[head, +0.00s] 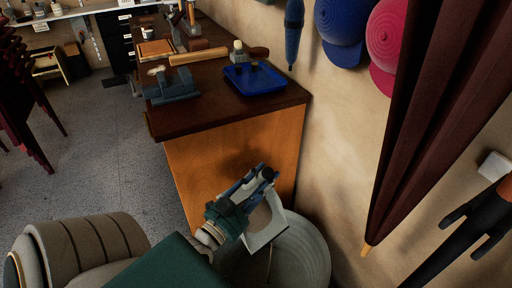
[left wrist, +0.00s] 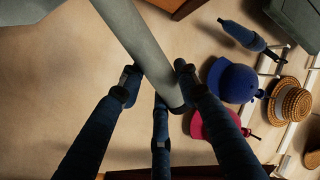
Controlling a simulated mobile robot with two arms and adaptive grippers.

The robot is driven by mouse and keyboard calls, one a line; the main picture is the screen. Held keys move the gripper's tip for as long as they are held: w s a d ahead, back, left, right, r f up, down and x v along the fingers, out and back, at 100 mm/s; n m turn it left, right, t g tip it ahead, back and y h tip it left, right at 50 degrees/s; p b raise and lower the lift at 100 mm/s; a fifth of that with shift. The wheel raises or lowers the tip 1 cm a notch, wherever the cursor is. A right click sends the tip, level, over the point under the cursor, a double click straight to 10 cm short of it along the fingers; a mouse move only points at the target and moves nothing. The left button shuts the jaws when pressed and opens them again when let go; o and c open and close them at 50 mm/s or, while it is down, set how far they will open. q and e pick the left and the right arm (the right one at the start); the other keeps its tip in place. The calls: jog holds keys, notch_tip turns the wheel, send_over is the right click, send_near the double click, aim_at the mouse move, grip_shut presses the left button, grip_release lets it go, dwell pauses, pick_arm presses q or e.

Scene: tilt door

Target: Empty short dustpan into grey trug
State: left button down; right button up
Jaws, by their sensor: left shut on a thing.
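My left gripper (head: 262,178) is shut on the pale grey short dustpan (head: 266,228). In the left wrist view the dustpan's thick grey handle (left wrist: 138,42) runs slantwise between the fingers of the left gripper (left wrist: 158,78). Part of its pan (left wrist: 40,12) shows at the upper left edge there. The grey trug (head: 305,255) stands on the floor beside the bench, partly hidden by the dustpan and my arm. The dustpan appears over the trug in the head view; its height above it is hard to tell. The dustpan's contents cannot be seen. My right gripper is not in view.
A wooden bench (head: 235,145) stands just beyond, carrying a blue tray (head: 255,80) and a vise (head: 172,88). A dark red folded umbrella (head: 425,110) and caps (head: 342,30) hang on the right wall. A padded brown object (head: 85,245) is at lower left. Grey floor (head: 100,150) is open at left.

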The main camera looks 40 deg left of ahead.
pick_arm(q)
jog(key=s+d+f+m+h+b, duration=0.1)
jog(key=d+m, duration=0.4)
jog(key=d, duration=0.5)
jog(key=s+d+f+m+t+h+b, duration=0.1)
jog(key=d+f+m+b, duration=0.2)
jog(key=d, duration=0.7)
jog(key=f+m, duration=0.1)
jog(key=m, duration=0.1)
jog(key=shift+s+d+f+m+h, duration=0.15)
jog(key=shift+s+d+m+h, duration=0.2)
jog(key=shift+d+m+h, duration=0.05)
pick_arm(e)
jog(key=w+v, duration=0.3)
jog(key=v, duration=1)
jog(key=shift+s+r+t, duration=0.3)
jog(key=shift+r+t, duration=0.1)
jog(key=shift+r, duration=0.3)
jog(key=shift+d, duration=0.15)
